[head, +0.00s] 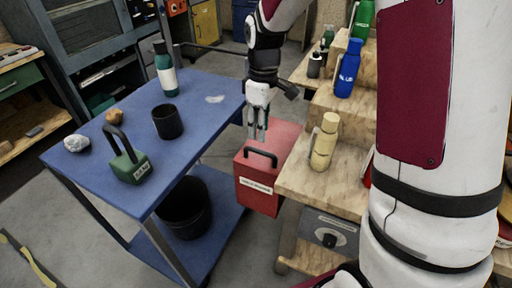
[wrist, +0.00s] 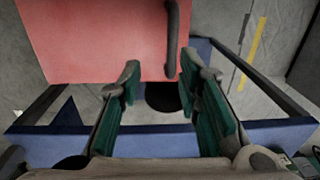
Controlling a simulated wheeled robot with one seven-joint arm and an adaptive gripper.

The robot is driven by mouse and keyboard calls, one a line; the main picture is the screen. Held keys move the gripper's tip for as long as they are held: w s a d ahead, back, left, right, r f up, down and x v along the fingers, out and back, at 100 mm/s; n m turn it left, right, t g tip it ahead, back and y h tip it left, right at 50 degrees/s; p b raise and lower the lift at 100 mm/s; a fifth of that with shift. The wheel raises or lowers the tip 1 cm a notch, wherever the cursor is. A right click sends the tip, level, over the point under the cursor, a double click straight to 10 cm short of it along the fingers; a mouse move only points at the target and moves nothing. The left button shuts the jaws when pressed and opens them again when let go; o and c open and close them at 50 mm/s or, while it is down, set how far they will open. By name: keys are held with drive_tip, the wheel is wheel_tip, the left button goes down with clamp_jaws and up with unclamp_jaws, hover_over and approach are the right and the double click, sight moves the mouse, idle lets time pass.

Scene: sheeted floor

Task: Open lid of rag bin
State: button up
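The red rag bin (head: 258,196) stands between the blue cart and the wooden stepped bench, with a pale label on its front. Its red lid (head: 283,137) looks closed and has a black bar handle (head: 261,154) along the near edge. My gripper (head: 258,138) points down just above and behind the handle, apart from it as far as I can see. In the wrist view the red lid (wrist: 95,40) fills the upper left and the handle (wrist: 172,38) lies beyond the fingertips. The green-padded fingers (wrist: 160,68) are spread with nothing between them.
The blue cart (head: 205,118) on the left bears a green padlock-shaped weight (head: 130,166), a black cup (head: 167,122), a green-and-white bottle (head: 165,70) and stones. A black bucket (head: 185,210) sits on its lower shelf. A yellow bottle (head: 324,143) stands on the bench close right of the bin.

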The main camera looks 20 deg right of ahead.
sight(258, 150)
drive_tip(key=shift+t+h, duration=0.8)
drive_tip(key=shift+s+a+f+b, duration=0.25)
drive_tip(key=shift+f+b, duration=0.45)
drive_tip(key=shift+b, duration=0.25)
drive_tip(key=shift+s+a+f+b, duration=0.25)
drive_tip(key=shift+f+b, duration=0.45)
drive_tip(key=shift+b, duration=0.25)
drive_tip(key=shift+s+a+f+b, duration=0.25)
drive_tip(key=shift+f+b, duration=0.45)
drive_tip(key=shift+b, duration=0.25)
